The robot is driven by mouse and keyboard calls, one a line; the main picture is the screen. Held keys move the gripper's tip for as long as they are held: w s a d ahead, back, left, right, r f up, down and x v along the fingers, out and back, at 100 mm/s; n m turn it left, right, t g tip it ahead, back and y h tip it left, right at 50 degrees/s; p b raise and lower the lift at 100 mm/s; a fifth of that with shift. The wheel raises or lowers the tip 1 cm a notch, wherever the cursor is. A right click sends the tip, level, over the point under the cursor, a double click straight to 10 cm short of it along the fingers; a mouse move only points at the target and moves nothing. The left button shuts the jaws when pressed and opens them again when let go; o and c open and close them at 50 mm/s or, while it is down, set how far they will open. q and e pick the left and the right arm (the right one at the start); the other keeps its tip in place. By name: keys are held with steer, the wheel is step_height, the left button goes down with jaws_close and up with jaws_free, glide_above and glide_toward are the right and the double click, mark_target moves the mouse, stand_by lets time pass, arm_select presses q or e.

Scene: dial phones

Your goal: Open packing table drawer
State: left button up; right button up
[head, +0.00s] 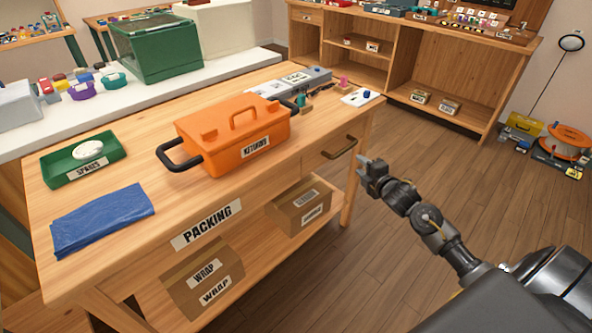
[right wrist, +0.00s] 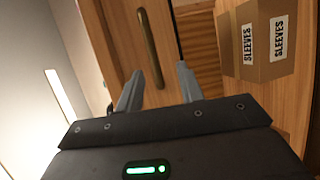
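The wooden packing table (head: 150,207) has a "PACKING" label on its front. Its drawer (head: 318,160) is at the right end of the front, with a dark bar handle (head: 338,147). The drawer looks closed. The handle also shows in the right wrist view (right wrist: 150,48), running lengthwise just beyond the fingertips. My right gripper (head: 362,164) is in front of the drawer, a little right of and below the handle. In the right wrist view its two fingers (right wrist: 157,80) are spread apart with nothing between them, apart from the handle. My left gripper is not in view.
On the table stand an orange "RETURNS" box (head: 235,135), a green "SPARES" tray (head: 83,160) and a folded blue cloth (head: 102,217). The shelf below holds a cardboard box (head: 300,207), labelled "SLEEVES" in the wrist view, and a "WRAP" box (head: 205,282).

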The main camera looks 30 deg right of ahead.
mark_target(345, 148)
steer(key=x, duration=0.3)
steer(key=r+b+x, duration=0.1)
steer(key=x, duration=0.6)
steer(key=shift+w+a+r, duration=0.15)
steer(key=shift+w, duration=0.3)
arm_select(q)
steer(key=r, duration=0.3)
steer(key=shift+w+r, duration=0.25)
arm_select(e)
steer(key=shift+w+n, duration=0.1)
steer(key=shift+n, duration=0.2)
steer(key=shift+c, duration=0.4)
steer(key=c, duration=0.7)
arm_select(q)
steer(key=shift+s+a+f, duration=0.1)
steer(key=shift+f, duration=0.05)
arm_select(e)
jaws_close()
